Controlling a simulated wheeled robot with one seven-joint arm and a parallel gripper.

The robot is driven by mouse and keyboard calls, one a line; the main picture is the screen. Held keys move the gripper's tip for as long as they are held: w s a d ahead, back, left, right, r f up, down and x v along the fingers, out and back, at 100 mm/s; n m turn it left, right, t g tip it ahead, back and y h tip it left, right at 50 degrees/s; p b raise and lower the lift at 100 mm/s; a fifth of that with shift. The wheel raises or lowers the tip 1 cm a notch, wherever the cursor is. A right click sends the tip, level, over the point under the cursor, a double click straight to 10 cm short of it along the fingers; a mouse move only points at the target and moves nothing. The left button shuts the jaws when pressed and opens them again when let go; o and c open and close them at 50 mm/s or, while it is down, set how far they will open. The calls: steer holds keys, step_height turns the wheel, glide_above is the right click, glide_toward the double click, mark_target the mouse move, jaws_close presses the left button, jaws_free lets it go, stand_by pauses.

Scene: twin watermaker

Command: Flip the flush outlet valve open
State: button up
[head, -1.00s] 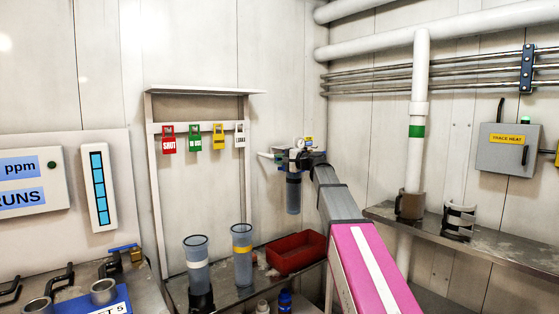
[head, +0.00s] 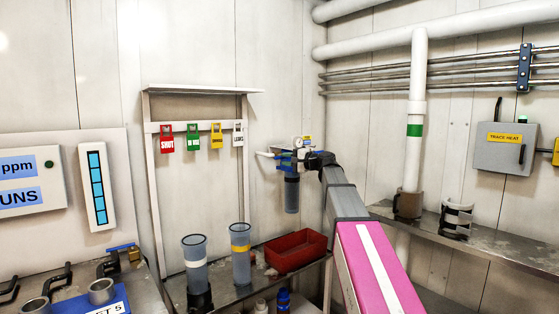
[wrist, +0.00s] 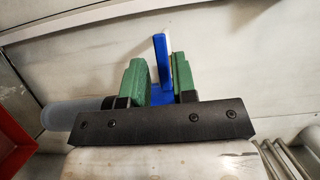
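A blue lever (wrist: 161,60) stands upright between my fingers in the wrist view, with a blue part below it. I take it as the valve handle, but no label on it can be read. My gripper (wrist: 157,78) has green finger pads and is open, one pad on each side of the lever with a gap showing. In the head view my gripper (head: 304,160) is at the wall-mounted filter unit (head: 291,194), which has blue parts and a round gauge at its top. My wrist hides part of that unit. The valve body is mostly hidden.
A translucent cylinder (wrist: 72,112) lies left of my fingers in the wrist view. A red bin (head: 296,252) and two clear cylinders (head: 195,266) stand on the shelf below. Another blue-handled brass valve (head: 134,254) is on the left bench. A white pipe (head: 415,150) stands to the right.

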steer(key=v, duration=0.6)
steer(key=shift+d, duration=0.15)
steer(key=shift+s+f, duration=0.1)
